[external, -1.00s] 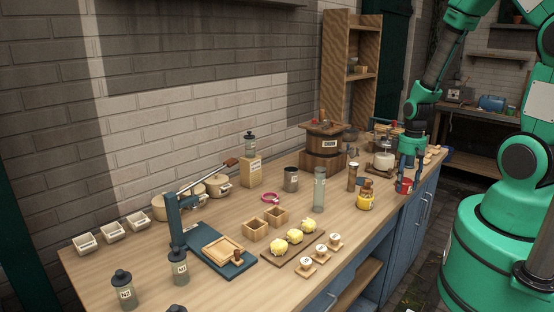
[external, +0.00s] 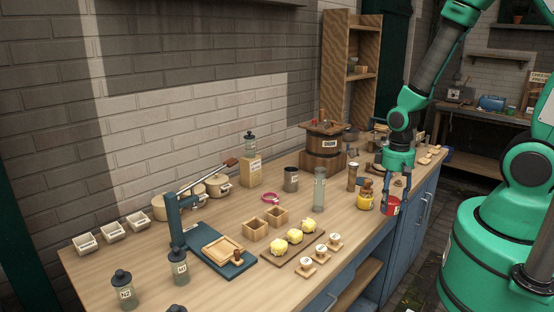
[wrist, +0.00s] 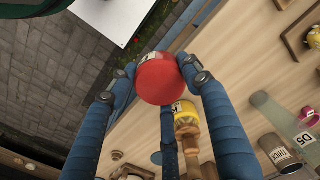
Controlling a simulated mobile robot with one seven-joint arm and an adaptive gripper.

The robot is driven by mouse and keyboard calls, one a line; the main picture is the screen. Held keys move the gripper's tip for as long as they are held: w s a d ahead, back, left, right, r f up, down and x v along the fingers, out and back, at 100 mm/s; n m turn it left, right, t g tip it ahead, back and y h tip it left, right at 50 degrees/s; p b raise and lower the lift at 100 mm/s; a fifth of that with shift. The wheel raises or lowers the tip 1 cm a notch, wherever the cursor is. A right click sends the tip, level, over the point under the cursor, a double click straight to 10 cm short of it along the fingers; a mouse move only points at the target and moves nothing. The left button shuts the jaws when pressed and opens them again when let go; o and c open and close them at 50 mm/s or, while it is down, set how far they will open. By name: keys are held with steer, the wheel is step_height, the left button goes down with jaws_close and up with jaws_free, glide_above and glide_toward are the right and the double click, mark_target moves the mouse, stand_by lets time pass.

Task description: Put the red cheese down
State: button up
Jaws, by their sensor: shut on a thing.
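The red cheese (external: 391,207) is a round red block with a pale label, near the front edge of the wooden counter. My gripper (external: 395,195) points down and is shut on it. In the wrist view the red cheese (wrist: 160,80) sits between the blue fingers, close to the counter's edge. I cannot tell whether its underside touches the counter. A yellow cheese (external: 365,202) with a label stands just left of it, a brown jointed object beside it. The yellow cheese also shows in the wrist view (wrist: 187,117), past the red one.
A glass cylinder (external: 319,190), a dark cup (external: 290,180) and a wooden churn (external: 323,154) stand further left and back. The counter's front edge is close to the red cheese.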

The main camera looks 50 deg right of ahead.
mark_target(392, 211)
steer(key=s+a, duration=0.1)
steer(key=a, duration=0.1)
steer(key=s+a, duration=0.1)
steer(key=a, duration=0.1)
steer(key=s+a, duration=0.1)
steer(key=a, duration=0.1)
steer(key=shift+s+a+f, duration=0.1)
steer(key=shift+s+a, duration=0.35)
steer(key=shift+a, duration=0.2)
steer(key=w, duration=0.5)
steer(key=w+a+f+b, duration=0.1)
steer(key=w, duration=0.4)
steer(key=w+a, duration=0.1)
steer(key=w, duration=0.4)
steer(key=shift+w+a+f+b, duration=0.25)
steer(key=shift+w+b, duration=0.1)
steer(key=shift+w, duration=0.05)
steer(key=shift+f+b, duration=0.35)
steer(key=shift+f, duration=1.4)
steer(key=shift+f, duration=0.1)
